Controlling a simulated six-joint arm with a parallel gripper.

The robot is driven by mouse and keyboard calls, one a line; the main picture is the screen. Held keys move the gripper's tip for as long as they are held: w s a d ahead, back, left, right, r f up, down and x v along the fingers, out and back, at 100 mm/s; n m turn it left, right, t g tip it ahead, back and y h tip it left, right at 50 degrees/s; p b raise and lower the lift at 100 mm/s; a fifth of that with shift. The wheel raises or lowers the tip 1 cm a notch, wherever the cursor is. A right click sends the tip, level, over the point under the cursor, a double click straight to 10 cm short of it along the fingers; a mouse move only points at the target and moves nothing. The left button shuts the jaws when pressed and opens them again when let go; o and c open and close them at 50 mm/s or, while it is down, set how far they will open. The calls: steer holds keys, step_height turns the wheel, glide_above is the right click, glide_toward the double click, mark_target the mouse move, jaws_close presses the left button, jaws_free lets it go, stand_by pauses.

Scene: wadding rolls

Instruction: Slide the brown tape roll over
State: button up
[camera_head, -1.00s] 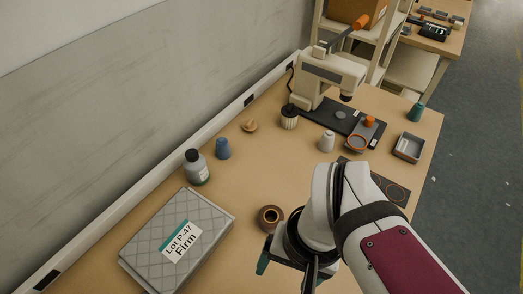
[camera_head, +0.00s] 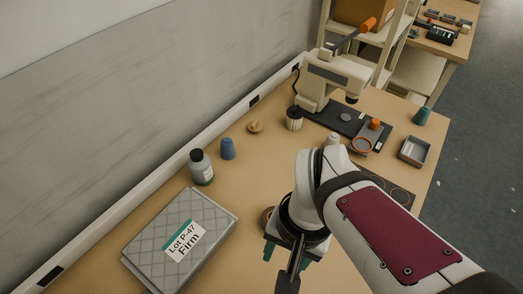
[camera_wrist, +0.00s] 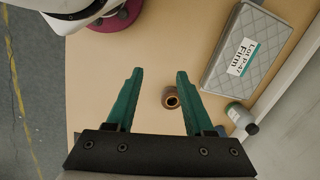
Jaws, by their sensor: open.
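The brown tape roll (camera_wrist: 170,98) lies flat on the table, its dark core facing up. In the head view only its left edge (camera_head: 266,215) shows; my arm hides the rest. My gripper (camera_wrist: 159,74) is open and empty, its two green fingers spread. In the wrist view the roll appears between the fingers, closer to the right one. In the head view the green fingertips (camera_head: 286,255) show just in front of the roll. The gripper's height above the table is hard to tell.
A grey quilted pad (camera_head: 174,235) labelled "Lot P-47 Firm" lies left of the roll. Behind stand a grey bottle (camera_head: 200,168), a blue cup-like piece (camera_head: 228,149) and a press-like machine (camera_head: 335,78). A metal tray (camera_head: 414,150) sits at the right. The table between pad and bottles is clear.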

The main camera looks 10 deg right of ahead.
steer(key=w+a+f, duration=0.1)
steer(key=w+f, duration=0.2)
steer(key=w+a+f+m+h, duration=0.1)
steer(key=w+a+f, duration=0.1)
steer(key=w+f, duration=0.1)
steer(key=w+a+f+m, duration=0.1)
steer(key=w+f, duration=0.2)
steer(key=w, duration=0.1)
steer(key=shift+w+a+f, duration=0.1)
steer(key=shift+a+f, duration=0.1)
steer(key=shift+f, duration=0.2)
jaws_close()
glide_toward(261, 239)
steer(key=shift+m, duration=0.3)
steer(key=s+a+f, duration=0.1)
steer(key=f, duration=0.1)
steer(key=s+f, duration=0.1)
steer(key=a+f, duration=0.1)
steer(key=f, duration=0.1)
steer(key=shift+s+a+f, duration=0.3)
steer(key=shift+s, duration=0.1)
steer(key=shift+w+d+f, duration=0.15)
steer(key=shift+w+d, duration=0.4)
steer(key=shift+w, duration=0.05)
steer(key=shift+w+d+f, duration=0.2)
steer(key=shift+w+d, duration=0.35)
steer(key=shift+w, duration=0.05)
steer(key=shift+w+d, duration=0.3)
steer(key=shift+d, duration=0.05)
